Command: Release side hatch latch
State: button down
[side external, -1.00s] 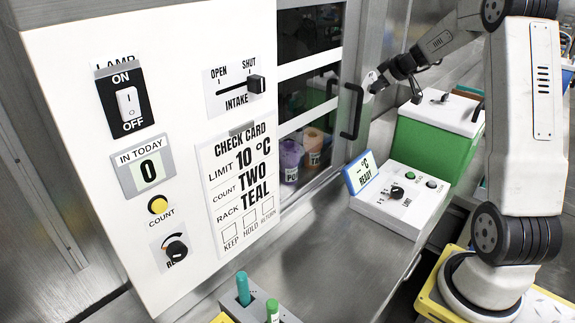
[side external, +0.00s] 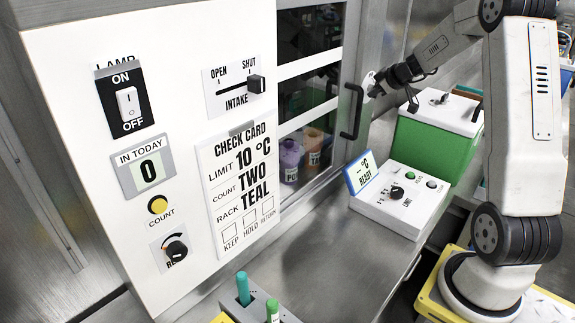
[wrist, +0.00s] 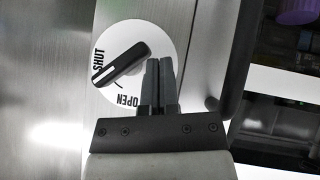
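The latch is a black lever (wrist: 122,62) on a round white dial (wrist: 130,38) marked SHUT and OPEN. In the wrist view the lever slants down-left, with its striped end at SHUT. My gripper (wrist: 159,64) is shut, its fingers together with nothing seen between them. The fingertips lie over the dial, just right of the lever's upper end; I cannot tell whether they touch it. In the side view my gripper (side external: 376,84) is at the steel wall beside the hatch's black handle (side external: 352,112), and it mostly hides the dial.
A green box with a white lid (side external: 436,140) stands below my gripper. A white control box (side external: 405,205) with a small READY display (side external: 361,172) sits on the steel bench. The white panel (side external: 70,60) with switches stands at left. Open bench lies between.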

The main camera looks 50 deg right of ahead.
aim_at(372, 85)
jog(key=shift+f, duration=0.85)
jog(key=shift+r, duration=0.15)
dwell(1.1)
jog(key=shift+r, duration=0.75)
jog(key=shift+d+r, duration=0.1)
jog(key=shift+r, duration=0.1)
jog(key=s+a+r, duration=0.7)
jog(key=shift+a+r, duration=0.2)
jog(key=shift+a, duration=0.2)
dwell(0.3)
